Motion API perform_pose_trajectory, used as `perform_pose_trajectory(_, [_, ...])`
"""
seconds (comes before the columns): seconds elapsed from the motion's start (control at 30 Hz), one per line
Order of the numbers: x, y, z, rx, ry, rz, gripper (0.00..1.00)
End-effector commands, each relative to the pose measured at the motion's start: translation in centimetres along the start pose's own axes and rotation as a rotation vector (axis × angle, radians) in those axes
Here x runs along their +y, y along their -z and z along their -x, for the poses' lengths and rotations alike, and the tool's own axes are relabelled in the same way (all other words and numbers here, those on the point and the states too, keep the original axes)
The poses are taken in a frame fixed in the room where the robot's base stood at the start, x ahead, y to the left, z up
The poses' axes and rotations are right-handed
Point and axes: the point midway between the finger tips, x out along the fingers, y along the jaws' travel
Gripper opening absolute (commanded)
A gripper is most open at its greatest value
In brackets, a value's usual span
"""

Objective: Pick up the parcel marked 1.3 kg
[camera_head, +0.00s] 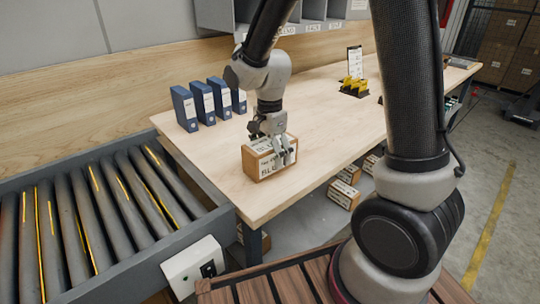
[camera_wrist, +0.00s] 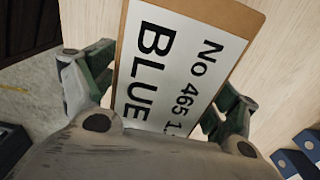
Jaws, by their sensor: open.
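A brown parcel (camera_head: 256,163) with white labels sits on the wooden table near its front left corner. In the wrist view the parcel (camera_wrist: 178,60) shows a label reading "No 465 1." and "BLUE"; the rest of the number line is hidden behind my gripper. My gripper (camera_head: 275,150) is at the parcel from above. In the wrist view its open fingers stand on either side of the parcel, the left one close to its edge. I cannot tell whether either finger touches it.
Several blue binders (camera_head: 207,103) stand behind the parcel. A roller conveyor (camera_head: 100,210) lies at left. A yellow holder with a sign (camera_head: 354,84) stands further back. More boxes (camera_head: 343,193) lie below the table. The table's middle (camera_head: 310,100) is clear.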

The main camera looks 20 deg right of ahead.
Motion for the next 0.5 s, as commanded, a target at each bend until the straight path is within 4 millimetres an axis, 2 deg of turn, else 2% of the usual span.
perform_pose_trajectory(0.27, [0.02,0.0,-0.46,0.0,0.0,0.001,0.88])
perform_pose_trajectory(0.5, [0.01,0.0,-0.43,0.0,0.0,0.001,0.44])
